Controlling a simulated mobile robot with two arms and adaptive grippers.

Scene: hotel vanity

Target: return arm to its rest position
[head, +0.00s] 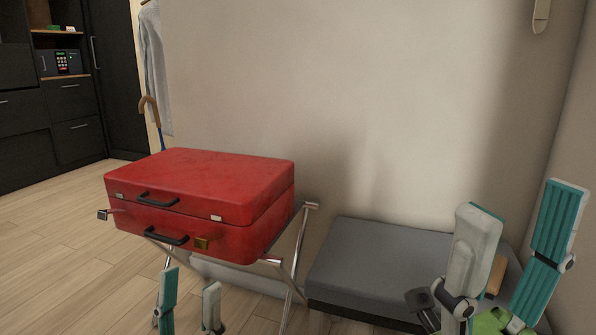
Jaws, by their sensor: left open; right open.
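My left gripper (191,280) is at the bottom edge, in front of and below the red suitcase (190,190). Its two fingers point up, apart, with nothing seen between them. My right gripper (520,200) is at the lower right, large in view. Its teal-padded fingers are spread wide and hold nothing. It is in front of the grey bench (370,260). The suitcase lies flat on a metal folding rack (299,240), lid down, with black handles and a brass-coloured latch at the front. Most of both arms is out of view.
The bench stands low against the wall, right of the rack. A small tan piece (496,276) shows behind the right gripper; I cannot tell what it is. A grey garment (155,70) and a brown-handled cane or umbrella (150,106) are behind the suitcase. Floor at left is clear.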

